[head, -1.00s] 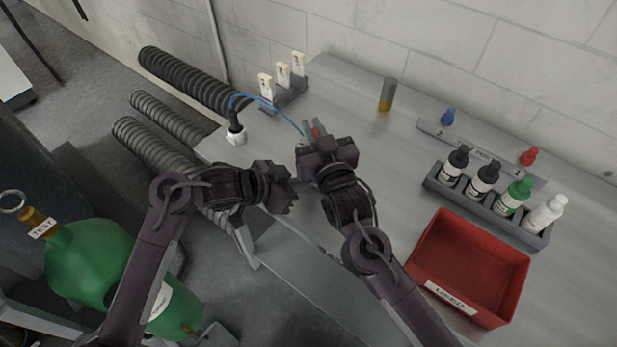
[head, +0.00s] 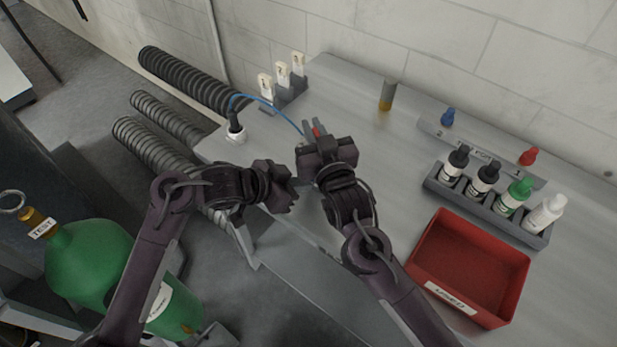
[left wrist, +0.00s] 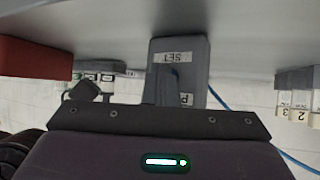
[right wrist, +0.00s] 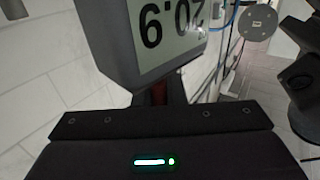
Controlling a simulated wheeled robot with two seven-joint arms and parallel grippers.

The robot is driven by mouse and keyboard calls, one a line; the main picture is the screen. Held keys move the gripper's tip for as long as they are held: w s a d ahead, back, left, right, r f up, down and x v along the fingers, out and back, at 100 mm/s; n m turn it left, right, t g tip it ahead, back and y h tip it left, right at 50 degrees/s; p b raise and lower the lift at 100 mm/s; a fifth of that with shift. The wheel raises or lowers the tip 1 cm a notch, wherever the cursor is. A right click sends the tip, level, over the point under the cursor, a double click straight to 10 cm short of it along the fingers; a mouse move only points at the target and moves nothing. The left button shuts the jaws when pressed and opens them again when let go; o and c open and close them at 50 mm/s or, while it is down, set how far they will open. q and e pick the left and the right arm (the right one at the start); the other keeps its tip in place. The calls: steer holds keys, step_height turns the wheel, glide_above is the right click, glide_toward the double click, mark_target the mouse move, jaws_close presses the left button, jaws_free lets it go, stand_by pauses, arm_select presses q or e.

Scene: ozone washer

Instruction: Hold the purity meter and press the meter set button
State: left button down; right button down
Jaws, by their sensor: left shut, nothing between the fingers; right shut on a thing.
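The purity meter is a grey box with a blue cable. In the right wrist view its lit display (right wrist: 172,32) shows upside-down digits reading about 20.9. My right gripper (head: 313,133) is shut on the meter, with a red part between the fingers (right wrist: 158,97); in the head view it hides most of the meter. My left gripper (head: 292,188) is shut and empty, just below and left of the right one. In the left wrist view its fingers (left wrist: 165,82) point at the meter face (left wrist: 192,62), just by an upside-down SET label. I cannot tell whether they touch; the button is largely hidden.
The blue cable (head: 262,101) runs to a white-collared fitting (head: 235,133) on the grey bench. Numbered white pieces (head: 283,75) stand behind. A red bin (head: 420,262), a bottle rack (head: 428,186) and a brown vial (head: 387,95) are to the right.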

arm_select(q)
steer(key=shift+s+a, duration=0.35)
steer(key=shift+s, duration=0.3)
steer(key=s, duration=0.1)
steer(key=s+a, duration=0.1)
steer(key=s, duration=0.1)
steer(key=s+a, duration=0.1)
steer(key=shift+s, duration=0.3)
stand_by(0.5)
arm_select(e)
steer(key=c, duration=1.4)
jaws_free()
steer(key=shift+s, duration=0.1)
